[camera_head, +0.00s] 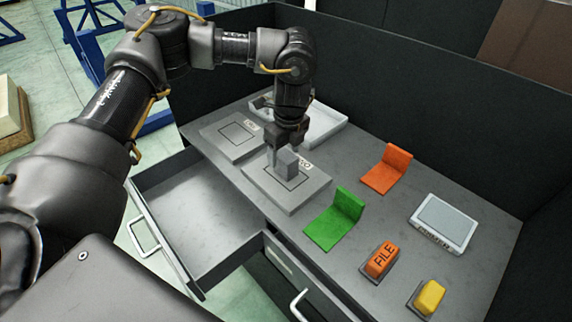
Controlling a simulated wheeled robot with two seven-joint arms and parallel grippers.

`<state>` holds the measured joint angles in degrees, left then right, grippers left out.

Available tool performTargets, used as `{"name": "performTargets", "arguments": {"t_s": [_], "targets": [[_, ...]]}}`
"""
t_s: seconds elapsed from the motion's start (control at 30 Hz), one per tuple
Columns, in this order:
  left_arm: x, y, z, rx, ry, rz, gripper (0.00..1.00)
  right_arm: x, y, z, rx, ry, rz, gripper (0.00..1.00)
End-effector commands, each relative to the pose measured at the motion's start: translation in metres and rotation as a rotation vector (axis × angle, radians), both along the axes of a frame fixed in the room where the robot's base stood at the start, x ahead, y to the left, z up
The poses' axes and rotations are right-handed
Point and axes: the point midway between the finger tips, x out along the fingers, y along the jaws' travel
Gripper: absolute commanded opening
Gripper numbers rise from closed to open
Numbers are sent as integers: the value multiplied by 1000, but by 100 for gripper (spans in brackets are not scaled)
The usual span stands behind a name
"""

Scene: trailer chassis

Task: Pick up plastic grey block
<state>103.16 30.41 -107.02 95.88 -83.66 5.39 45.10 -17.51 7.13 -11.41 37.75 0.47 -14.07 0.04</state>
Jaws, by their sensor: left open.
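The plastic grey block (288,163) stands upright on a flat grey pad (312,190) with a dark square outline, left of the middle of the desk. My left gripper (286,148) points down at the block from above, with its fingers open and very close to it. The gripper partly hides the block's top, and I cannot tell whether a finger touches it. My right gripper is not in view.
A second outlined pad (215,142) and a white tray (325,125) lie behind. Green (338,218) and orange (388,168) L-shaped pieces, a screen device (443,220), a FILE button (381,260) and a yellow button (429,297) are on the right. An open drawer (205,215) juts out left.

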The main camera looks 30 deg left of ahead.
Motion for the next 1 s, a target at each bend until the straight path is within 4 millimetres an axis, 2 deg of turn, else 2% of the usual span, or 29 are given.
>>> {"name": "performTargets", "arguments": {"t_s": [0.23, 0.5, 0.6, 0.87, 1.0], "targets": [[1, -1, -8, -1, 1, -3, 66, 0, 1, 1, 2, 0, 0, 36], [5, -1, -45, 0, 1, -2, 66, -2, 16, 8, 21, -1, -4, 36], [5, 0, -53, 0, 0, -2, 66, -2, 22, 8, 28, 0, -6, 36], [6, 0, -56, 0, -1, -3, 66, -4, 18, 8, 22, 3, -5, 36], [5, 0, -55, 0, -1, -3, 48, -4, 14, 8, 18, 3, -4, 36]]}}
